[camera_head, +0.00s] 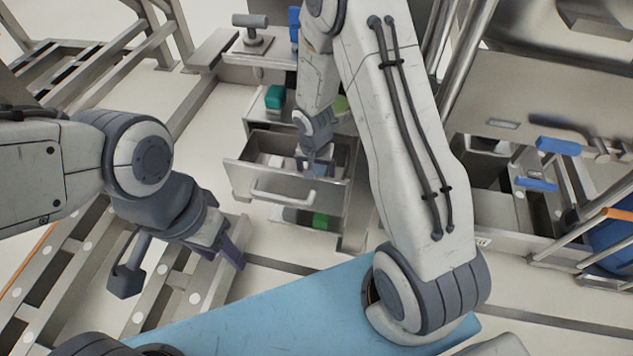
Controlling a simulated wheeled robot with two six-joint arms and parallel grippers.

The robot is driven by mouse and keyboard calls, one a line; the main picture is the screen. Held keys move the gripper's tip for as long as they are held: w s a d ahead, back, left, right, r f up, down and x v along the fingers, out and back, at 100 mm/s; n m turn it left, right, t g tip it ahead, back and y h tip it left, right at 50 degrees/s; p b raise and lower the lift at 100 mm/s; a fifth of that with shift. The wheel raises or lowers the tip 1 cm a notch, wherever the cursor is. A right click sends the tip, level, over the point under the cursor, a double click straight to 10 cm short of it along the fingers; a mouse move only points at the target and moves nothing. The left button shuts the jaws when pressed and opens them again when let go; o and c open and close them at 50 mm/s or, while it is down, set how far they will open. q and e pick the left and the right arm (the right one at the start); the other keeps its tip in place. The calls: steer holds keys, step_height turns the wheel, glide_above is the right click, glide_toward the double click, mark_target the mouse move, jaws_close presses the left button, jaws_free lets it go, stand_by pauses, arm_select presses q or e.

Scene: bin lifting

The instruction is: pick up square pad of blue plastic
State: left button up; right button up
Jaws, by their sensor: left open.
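I cannot tell for sure which thing is the square pad of blue plastic. Small blue pieces show at the right, an upper blue piece (558,146) and a lower blue piece (537,184). My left gripper (228,252) is open and empty, low at the left and well apart from both. My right gripper (316,165) points down at the open drawer (264,191) in the middle. It is small in view, and I cannot tell whether its jaws are apart or hold anything. My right arm hides part of the scene between the drawer and the blue pieces.
A green block (275,97) sits on the shelf above the drawer, and another green thing (320,221) lies below it. Metal racks (88,290) stand at the left. A large blue bin (612,235) stands at the right edge. Pale floor lies between.

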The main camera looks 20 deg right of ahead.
jaws_close()
stand_by(0.3)
